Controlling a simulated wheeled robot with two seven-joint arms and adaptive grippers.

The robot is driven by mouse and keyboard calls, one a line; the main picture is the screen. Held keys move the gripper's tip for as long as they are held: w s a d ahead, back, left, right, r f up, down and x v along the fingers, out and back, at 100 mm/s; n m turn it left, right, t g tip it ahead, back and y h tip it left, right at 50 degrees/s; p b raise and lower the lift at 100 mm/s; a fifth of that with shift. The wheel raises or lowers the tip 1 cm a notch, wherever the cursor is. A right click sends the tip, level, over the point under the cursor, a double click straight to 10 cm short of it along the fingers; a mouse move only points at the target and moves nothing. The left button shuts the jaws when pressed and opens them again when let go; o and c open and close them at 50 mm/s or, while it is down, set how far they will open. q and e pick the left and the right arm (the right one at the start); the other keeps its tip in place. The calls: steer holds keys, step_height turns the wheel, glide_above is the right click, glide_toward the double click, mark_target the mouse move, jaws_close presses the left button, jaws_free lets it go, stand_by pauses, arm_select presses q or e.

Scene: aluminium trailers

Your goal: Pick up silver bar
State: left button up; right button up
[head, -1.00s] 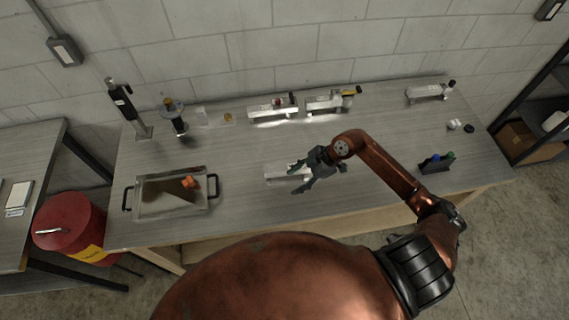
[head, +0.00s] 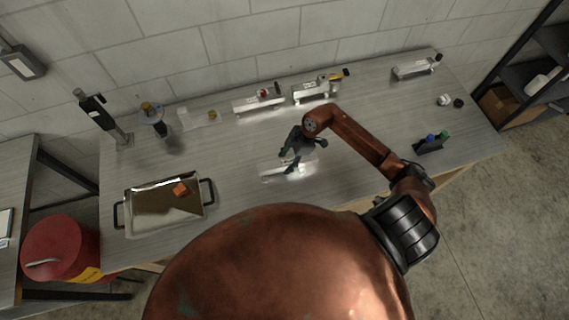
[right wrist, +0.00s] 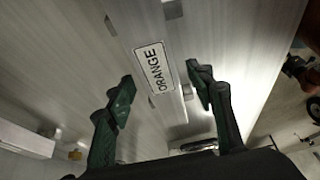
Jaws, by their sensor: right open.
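A silver bar (head: 285,172) lies near the middle of the table, with a bright sheen on it. In the right wrist view the silver bar (right wrist: 150,25) bears a white label reading ORANGE. My right gripper (head: 292,155) is just above and behind the bar in the head view and partly overlaps it. In the right wrist view the gripper's green fingers (right wrist: 160,77) are spread, with the label between them in the picture. The gap in height between fingertips and bar is hard to tell. My left gripper is not in view.
A metal tray (head: 165,208) with an orange piece stands at the left of the table (head: 235,190). Two silver trailers (head: 258,101) (head: 317,91) stand behind, near the wall, another (head: 415,67) back right. A dark holder (head: 431,144) stands at the right.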

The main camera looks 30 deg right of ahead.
steer(key=shift+x, duration=1.05)
steer(key=shift+d, duration=0.1)
steer(key=shift+s, duration=0.1)
steer(key=c, duration=1.2)
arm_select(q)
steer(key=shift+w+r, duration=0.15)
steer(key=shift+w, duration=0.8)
arm_select(e)
jaws_close()
